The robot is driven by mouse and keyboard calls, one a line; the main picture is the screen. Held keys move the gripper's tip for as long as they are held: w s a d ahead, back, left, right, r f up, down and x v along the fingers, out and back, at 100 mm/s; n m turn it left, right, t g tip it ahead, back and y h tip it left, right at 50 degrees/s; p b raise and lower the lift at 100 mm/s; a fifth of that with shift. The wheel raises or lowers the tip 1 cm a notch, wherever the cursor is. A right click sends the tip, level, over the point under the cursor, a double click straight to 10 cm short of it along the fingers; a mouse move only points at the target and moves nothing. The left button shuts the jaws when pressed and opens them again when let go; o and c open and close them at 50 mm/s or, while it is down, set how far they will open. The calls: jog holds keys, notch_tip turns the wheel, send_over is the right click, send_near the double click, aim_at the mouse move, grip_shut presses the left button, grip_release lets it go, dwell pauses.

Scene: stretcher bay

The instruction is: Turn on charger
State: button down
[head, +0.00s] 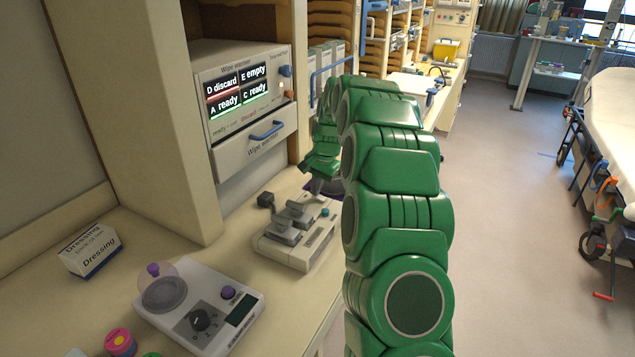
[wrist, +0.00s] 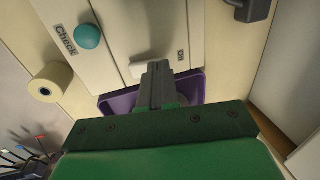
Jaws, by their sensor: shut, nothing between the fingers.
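The charger is probably the pale device (head: 284,250) on the counter with grey parts on top and a teal button (head: 325,211). In the wrist view its pale casing (wrist: 111,47) shows the teal button (wrist: 87,36) beside the word "Check". A small white switch-like piece (wrist: 138,71) sits at the casing's edge. My gripper (head: 321,186) is at the device's far end. In the wrist view my gripper (wrist: 157,68) is shut and empty, its tips overlapping the white piece; I cannot tell whether they touch. The fingers hide part of that piece.
A purple tray (wrist: 117,105) lies below my fingers. A cream roll (wrist: 50,82) is near the casing. A dark block (head: 265,200) stands behind the device. A dial device (head: 212,324) and dressing box (head: 90,250) are nearer.

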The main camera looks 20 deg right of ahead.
aim_at(325, 200)
dwell(0.4)
jog(key=shift+w+f, duration=0.2)
jog(key=shift+s, duration=0.15)
jog(key=shift+s+d+g, duration=0.3)
jog(key=shift+s+d, duration=0.25)
dwell(0.4)
notch_tip(325, 200, up, 14)
jog(key=s+d, duration=0.1)
jog(key=shift+s+d, duration=0.3)
jog(key=shift+d, duration=0.05)
dwell(0.3)
jog(key=shift+w+a, duration=0.25)
jog(key=shift+a, duration=0.1)
